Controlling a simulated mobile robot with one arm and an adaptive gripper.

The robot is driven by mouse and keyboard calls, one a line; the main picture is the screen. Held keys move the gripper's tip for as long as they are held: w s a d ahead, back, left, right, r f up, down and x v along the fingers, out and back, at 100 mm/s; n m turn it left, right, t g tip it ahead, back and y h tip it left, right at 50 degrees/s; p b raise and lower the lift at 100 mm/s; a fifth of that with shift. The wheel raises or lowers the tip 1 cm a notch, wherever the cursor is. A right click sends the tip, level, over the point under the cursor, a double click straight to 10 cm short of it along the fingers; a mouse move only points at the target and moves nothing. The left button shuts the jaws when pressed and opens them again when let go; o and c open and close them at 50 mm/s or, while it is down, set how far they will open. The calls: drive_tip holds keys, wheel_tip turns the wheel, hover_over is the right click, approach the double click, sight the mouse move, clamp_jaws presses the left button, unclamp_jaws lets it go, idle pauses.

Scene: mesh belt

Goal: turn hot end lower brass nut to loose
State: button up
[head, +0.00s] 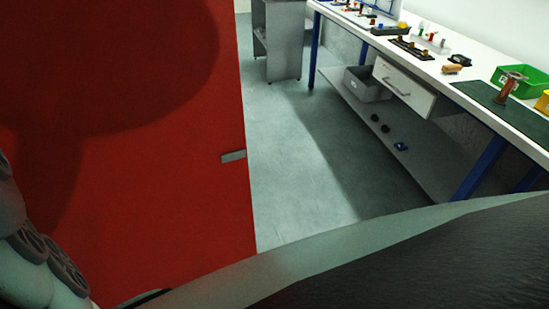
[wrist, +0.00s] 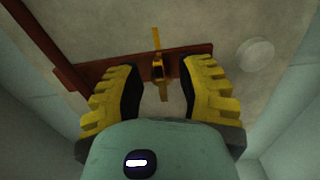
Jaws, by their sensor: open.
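In the wrist view, a small brass-yellow piece (wrist: 157,67) with thin arms pointing up and down sits on a reddish-brown bar (wrist: 190,53). It looks like the brass nut, but whether it is the hot end lower one I cannot tell. My gripper (wrist: 160,75) is open, with one ribbed yellow finger on each side of the piece. The gap between the fingers looks empty; whether the piece is inside their reach or beyond it is unclear. The head view does not show the nut or the gripper.
In the head view, a large red panel (head: 150,190) with a small grey latch fills the left. A white workbench (head: 470,75) with parts and bins stands at the right, a grey cabinet (head: 278,40) at the back. Grey floor (head: 300,170) between them is clear.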

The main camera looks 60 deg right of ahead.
drive_tip(key=shift+x, duration=0.85)
drive_tip(key=shift+o, duration=0.2)
drive_tip(key=shift+f, duration=0.1)
clamp_jaws()
